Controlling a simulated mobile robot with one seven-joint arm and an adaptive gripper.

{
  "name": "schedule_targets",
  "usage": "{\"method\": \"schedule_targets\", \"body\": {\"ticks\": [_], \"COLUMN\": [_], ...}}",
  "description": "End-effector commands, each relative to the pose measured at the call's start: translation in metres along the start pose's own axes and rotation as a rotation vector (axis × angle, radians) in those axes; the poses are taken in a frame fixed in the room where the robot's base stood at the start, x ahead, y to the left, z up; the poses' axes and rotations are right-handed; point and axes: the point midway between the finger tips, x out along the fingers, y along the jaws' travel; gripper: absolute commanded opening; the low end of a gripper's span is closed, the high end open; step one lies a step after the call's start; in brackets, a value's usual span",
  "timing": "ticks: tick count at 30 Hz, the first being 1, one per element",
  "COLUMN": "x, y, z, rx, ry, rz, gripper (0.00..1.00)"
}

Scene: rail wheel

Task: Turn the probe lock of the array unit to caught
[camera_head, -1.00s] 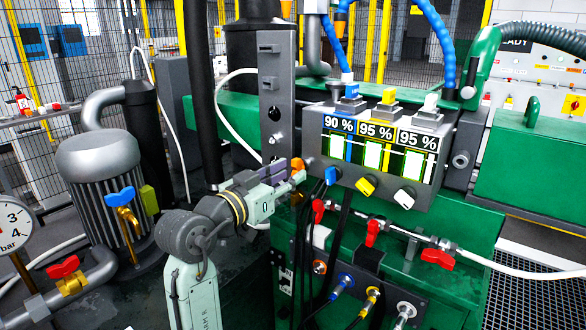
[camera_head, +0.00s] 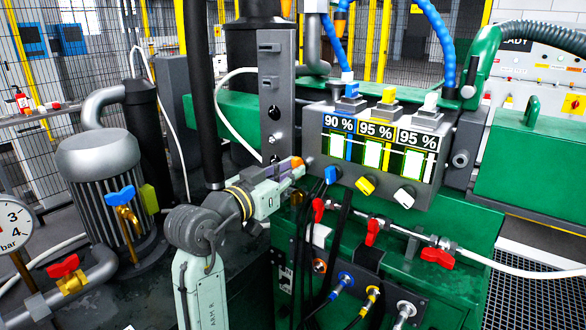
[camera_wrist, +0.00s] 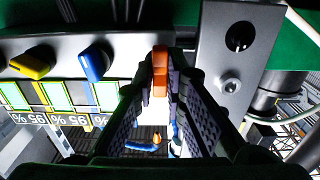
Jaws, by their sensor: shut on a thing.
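The array unit is the grey box (camera_head: 312,152) with three lit level windows on the green machine. A small orange lever (camera_head: 298,162) sits at its left edge, beside the grey upright plate (camera_head: 276,98); I take it for the probe lock. My gripper (camera_head: 290,172) reaches it from the left. In the wrist view the orange lever (camera_wrist: 160,72) stands upright in the picture between the dark padded fingers of my gripper (camera_wrist: 161,88), which are closed on it. The fingers hide part of the lever and its mount. I cannot read any lock marking.
Blue (camera_head: 331,175), yellow (camera_head: 365,186) and white (camera_head: 404,198) knobs sit under the windows, close right of my gripper. Red valve handles (camera_head: 372,232) and dark hoses lie below. The grey upright plate (camera_wrist: 232,70) is close beside the fingers.

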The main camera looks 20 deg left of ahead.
Motion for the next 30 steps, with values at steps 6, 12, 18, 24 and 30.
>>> {"method": "schedule_targets", "body": {"ticks": [6,12,18,24,30], "x": [-0.0001,-0.0001,0.0003,0.0001,0.0001], "y": [0.0,0.0,0.0004,0.0005,0.0006], "z": [0.0,-0.0003,-0.0028,-0.0028,-0.0029], "rx": [0.0,-0.003,-0.085,-0.191,-0.292], "ry": [0.0,0.0,0.0,0.0,0.0], "rz": [0.0,0.0,0.001,0.001,0.001], "gripper": [0.0,0.0,0.0,0.0,0.0]}}
